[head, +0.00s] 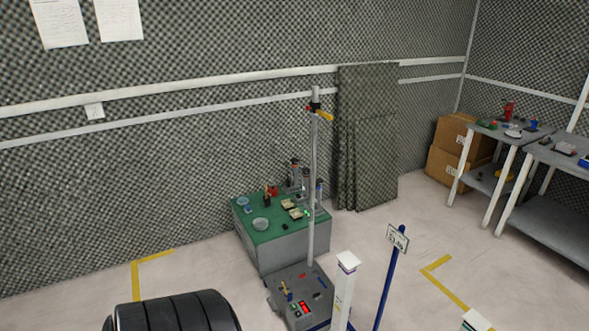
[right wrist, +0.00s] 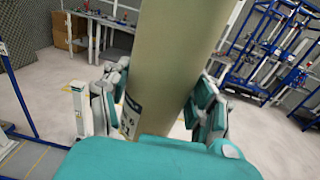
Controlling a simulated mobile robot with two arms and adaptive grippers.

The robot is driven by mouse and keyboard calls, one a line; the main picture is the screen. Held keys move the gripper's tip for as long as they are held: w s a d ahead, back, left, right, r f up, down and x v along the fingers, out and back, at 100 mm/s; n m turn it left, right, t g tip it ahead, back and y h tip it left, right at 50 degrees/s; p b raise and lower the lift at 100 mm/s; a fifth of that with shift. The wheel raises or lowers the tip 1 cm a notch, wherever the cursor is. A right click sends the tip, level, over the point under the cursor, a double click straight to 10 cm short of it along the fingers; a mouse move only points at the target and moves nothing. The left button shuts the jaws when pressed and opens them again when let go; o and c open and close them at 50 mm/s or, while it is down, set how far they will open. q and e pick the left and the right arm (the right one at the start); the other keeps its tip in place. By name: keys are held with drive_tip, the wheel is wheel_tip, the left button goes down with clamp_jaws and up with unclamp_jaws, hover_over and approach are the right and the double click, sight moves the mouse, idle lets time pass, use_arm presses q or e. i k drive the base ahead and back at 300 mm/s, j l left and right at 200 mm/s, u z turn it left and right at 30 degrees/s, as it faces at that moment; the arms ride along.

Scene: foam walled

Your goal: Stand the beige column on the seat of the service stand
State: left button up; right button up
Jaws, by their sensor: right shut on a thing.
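The beige column (right wrist: 178,55) fills the middle of the right wrist view, slightly tilted in the picture, with a dark and white label near its lower end. My right gripper (right wrist: 157,105) is shut on it, with teal-padded fingers on both sides. The column's top is out of frame and its lower end is partly hidden by the gripper. A white post with a flat square top (head: 346,260) stands at the lower middle of the head view and may be the service stand. A similar white post shows in the right wrist view (right wrist: 80,108), left of the gripper. My left gripper is out of view.
A blue sign post (head: 386,275) stands just right of the white post. A grey box with a tall pole (head: 300,285) is to its left, before a green-topped bench (head: 240,225). A black ribbed object (head: 175,315) is at the lower left. Tables (head: 500,132) stand at right.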

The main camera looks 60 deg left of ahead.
sight(308, 290)
drive_tip(key=j+u, duration=0.25)
drive_tip(key=j, duration=1.75)
drive_tip(key=i+j, duration=0.1)
drive_tip(key=j, duration=0.4)
drive_tip(key=j+u, duration=0.1)
drive_tip(key=j, duration=0.4)
drive_tip(key=i+j, duration=0.2)
drive_tip(key=j, duration=0.25)
drive_tip(key=i+j+u, duration=0.1)
drive_tip(key=j, duration=0.4)
drive_tip(key=i+j+u, duration=0.1)
drive_tip(key=i+j, duration=0.15)
drive_tip(key=i, duration=0.2)
drive_tip(key=i+j+u, duration=0.1)
drive_tip(key=i, duration=0.4)
drive_tip(key=k+j, duration=0.05)
drive_tip(key=j, duration=0.1)
